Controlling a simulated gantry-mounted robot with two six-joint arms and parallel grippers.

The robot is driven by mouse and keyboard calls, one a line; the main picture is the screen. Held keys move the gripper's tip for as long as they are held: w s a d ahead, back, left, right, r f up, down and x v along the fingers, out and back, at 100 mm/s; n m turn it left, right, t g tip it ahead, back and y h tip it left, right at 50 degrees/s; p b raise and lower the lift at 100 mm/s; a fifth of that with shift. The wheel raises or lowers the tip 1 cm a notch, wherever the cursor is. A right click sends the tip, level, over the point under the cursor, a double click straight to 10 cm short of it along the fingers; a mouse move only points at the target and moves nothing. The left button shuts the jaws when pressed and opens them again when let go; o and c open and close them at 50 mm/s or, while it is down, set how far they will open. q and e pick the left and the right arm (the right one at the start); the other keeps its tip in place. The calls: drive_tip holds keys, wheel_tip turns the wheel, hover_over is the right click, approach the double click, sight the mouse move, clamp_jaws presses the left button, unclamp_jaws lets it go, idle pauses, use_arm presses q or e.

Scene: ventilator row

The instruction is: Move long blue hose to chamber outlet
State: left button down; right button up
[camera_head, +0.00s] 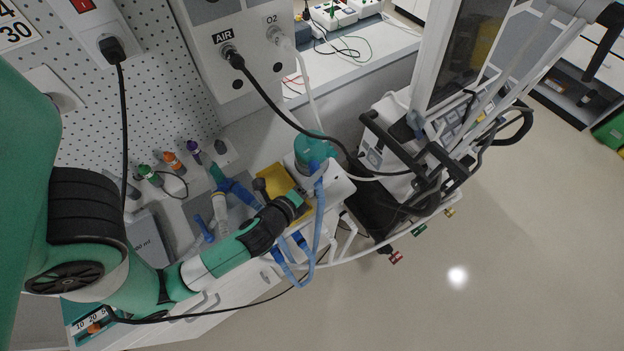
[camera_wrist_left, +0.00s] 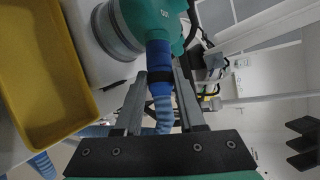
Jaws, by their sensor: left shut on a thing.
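The humidifier chamber (camera_head: 318,146) is a teal dome on a white base. It shows large at the top of the left wrist view (camera_wrist_left: 150,18). The long blue hose (camera_head: 319,215) hangs in a loop below the chamber. Its dark blue cuff (camera_wrist_left: 158,62) stands between the fingers of my left gripper (camera_head: 303,190), which is shut on the hose end. In the left wrist view the cuff meets the teal chamber's side port. I cannot tell whether it is pushed fully on. My right gripper is not in view.
A yellow tray (camera_head: 268,180) lies left of the chamber and shows in the left wrist view (camera_wrist_left: 45,70). Blue connectors (camera_head: 233,190) lie on the worktop. The black AIR hose (camera_head: 285,115) and white O2 hose (camera_head: 304,85) run close behind the chamber. The ventilator (camera_head: 395,150) stands right.

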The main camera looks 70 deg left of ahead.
use_arm(q)
drive_tip(key=shift+f, duration=0.1)
idle(0.3)
drive_tip(key=shift+c, duration=2.1)
unclamp_jaws()
drive_tip(key=shift+a, duration=0.1)
drive_tip(key=v, duration=1.1)
drive_tip(key=shift+s+d+b, duration=0.25)
drive_tip(key=shift+b, duration=0.15)
